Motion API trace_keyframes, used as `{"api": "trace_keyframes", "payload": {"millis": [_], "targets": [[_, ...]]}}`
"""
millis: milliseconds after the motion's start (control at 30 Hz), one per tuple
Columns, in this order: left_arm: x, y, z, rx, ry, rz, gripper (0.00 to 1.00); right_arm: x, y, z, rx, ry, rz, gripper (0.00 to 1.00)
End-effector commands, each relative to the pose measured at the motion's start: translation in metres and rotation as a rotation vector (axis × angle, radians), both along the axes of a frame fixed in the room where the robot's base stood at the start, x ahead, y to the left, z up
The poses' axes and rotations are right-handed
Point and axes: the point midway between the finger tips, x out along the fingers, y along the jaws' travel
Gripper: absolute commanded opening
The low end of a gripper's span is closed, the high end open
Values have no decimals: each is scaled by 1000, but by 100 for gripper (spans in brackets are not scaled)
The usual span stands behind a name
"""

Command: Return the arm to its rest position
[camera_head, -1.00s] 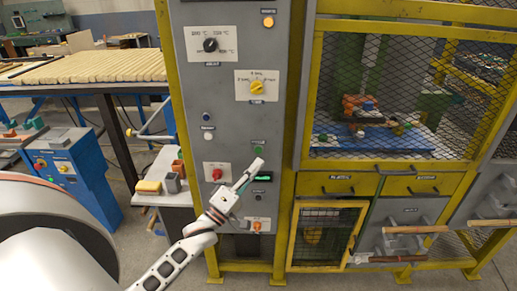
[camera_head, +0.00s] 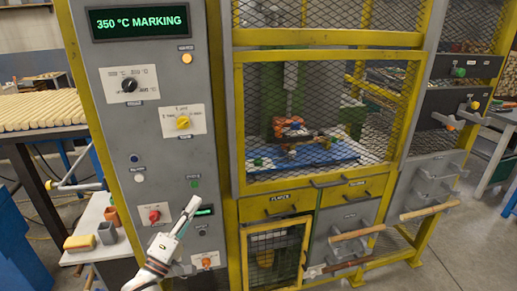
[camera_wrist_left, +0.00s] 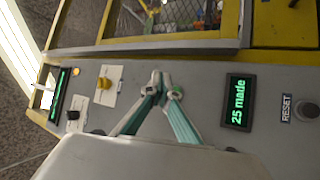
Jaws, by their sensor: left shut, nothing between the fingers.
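My left gripper (camera_head: 191,207) is in front of the lower part of the grey control panel (camera_head: 150,120), with its fingers together and empty. In the left wrist view the closed fingertips (camera_wrist_left: 163,82) show against the same panel, which lies sideways there. Whether they touch the panel cannot be told. The panel carries a black knob (camera_head: 129,85), a yellow knob (camera_head: 183,122), a red button (camera_head: 154,215) and a display reading "350 °C MARKING" (camera_head: 139,22). In the left wrist view a small display reads "25 made" (camera_wrist_left: 238,102), next to a RESET button (camera_wrist_left: 307,112). My right gripper is not in view.
A yellow mesh cage (camera_head: 320,110) stands right of the panel, with yellow drawers (camera_head: 281,202) below. Wooden-handled bars (camera_head: 357,234) jut out at the lower right. A side shelf (camera_head: 95,215) with small blocks stands at the left. Open floor lies at the far right.

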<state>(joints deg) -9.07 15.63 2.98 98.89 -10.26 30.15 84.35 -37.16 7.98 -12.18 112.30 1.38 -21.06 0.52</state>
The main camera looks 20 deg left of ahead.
Motion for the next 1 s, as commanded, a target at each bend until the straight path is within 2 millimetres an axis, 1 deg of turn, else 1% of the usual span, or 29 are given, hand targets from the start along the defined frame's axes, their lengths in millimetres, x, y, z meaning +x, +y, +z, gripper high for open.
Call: {"api": "trace_keyframes", "payload": {"millis": [67, 167, 267, 300, 367, 400, 467, 500, 567, 600, 667, 700, 800, 833, 900, 1000], "targets": [[0, -1, -2, 6, 4, 3, 0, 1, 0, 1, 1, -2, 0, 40], [-4, -7, -19, 60, 44, 29, 0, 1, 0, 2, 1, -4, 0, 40], [-16, -20, -57, 200, 134, 82, 0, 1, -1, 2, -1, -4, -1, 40], [-23, -28, -78, 280, 183, 104, 0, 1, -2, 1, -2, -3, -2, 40], [-38, -40, -112, 418, 262, 130, 0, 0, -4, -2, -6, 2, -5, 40], [-50, -49, -135, 517, 315, 139, 0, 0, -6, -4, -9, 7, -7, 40], [-69, -63, -168, 668, 389, 139, 0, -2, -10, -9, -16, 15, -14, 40], [-84, -72, -188, 770, 435, 130, 0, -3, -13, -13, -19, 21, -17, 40], [-109, -85, -218, 924, 498, 102, 0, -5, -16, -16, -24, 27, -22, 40], [-126, -94, -236, 1023, 533, 77, 0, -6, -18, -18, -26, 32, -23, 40], [-151, -106, -260, 1165, 574, 29, 0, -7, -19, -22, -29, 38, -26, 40], [-167, -114, -274, 1250, 595, -6, 0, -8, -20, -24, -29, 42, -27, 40], [-201, -129, -298, 1421, 624, -92, 0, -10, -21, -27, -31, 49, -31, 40], [-209, -132, -304, 1459, 629, -113, 0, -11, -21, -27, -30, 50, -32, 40], [-224, -138, -313, 1528, 633, -155, 0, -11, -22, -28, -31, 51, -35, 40], [-234, -143, -319, 1580, 632, -188, 0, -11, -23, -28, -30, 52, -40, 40]]}}
